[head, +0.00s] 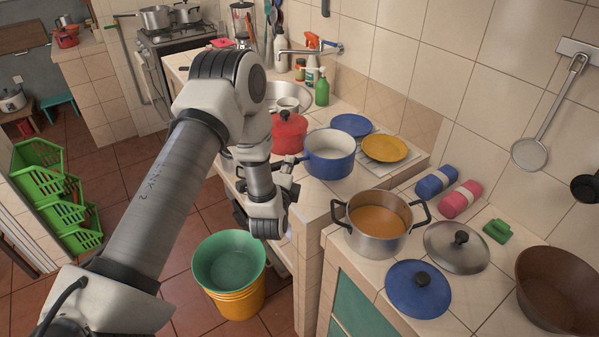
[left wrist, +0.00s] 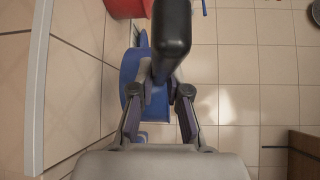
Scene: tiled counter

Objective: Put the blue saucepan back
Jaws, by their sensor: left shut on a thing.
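The blue saucepan (head: 330,153), white inside, is upright by the near end of the sink counter, with the red pot behind it to the left. My left gripper (head: 287,178) is beside it on its left, shut on its handle. In the left wrist view, the black handle (left wrist: 171,42) runs between the fingers (left wrist: 165,95), with part of the saucepan's blue side (left wrist: 130,85) behind. I cannot tell whether the saucepan's base touches the counter. My right gripper is not in view.
A red pot (head: 289,133) stands close behind the saucepan, with blue (head: 352,124) and yellow (head: 385,148) plates to its right. A steel pot of orange food (head: 378,222), a steel lid (head: 456,247) and a blue lid (head: 418,289) occupy the near counter. Green and orange tubs (head: 230,265) stand below.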

